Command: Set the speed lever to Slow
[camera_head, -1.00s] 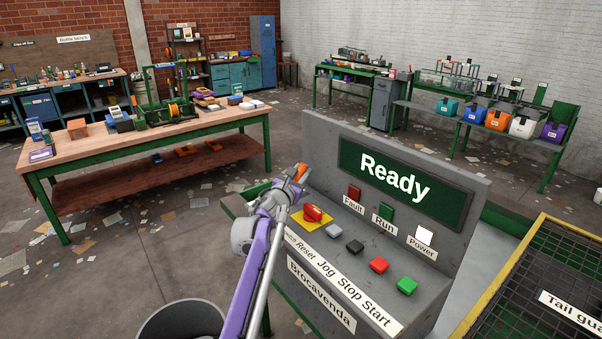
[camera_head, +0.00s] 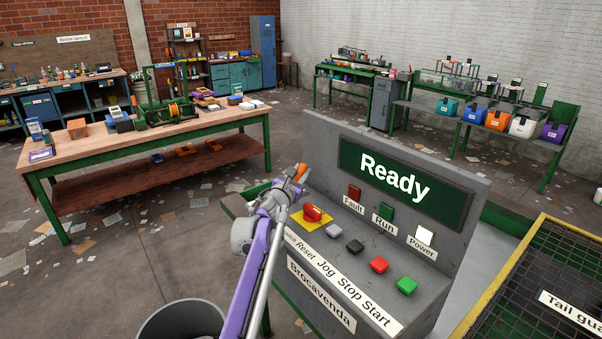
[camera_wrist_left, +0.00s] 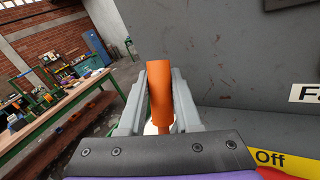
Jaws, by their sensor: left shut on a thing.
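The speed lever shows as an orange handle (camera_wrist_left: 162,90) in the left wrist view, upright between my finger pads. Its tip also shows in the head view (camera_head: 301,171), at the left end of the grey control panel (camera_head: 318,135). My left gripper (camera_wrist_left: 158,97) is shut on this handle. In the head view, my left gripper (camera_head: 292,182) and wrist cover the lever's base and most of its label, so its setting cannot be read. My right gripper is not in view.
A red rotary switch (camera_head: 312,213) on a yellow plate sits close right of my left wrist. Reset, Jog, Stop and Start buttons run along the panel. The screen (camera_head: 403,184) reads "Ready". A grey bin (camera_head: 180,322) stands below my arm.

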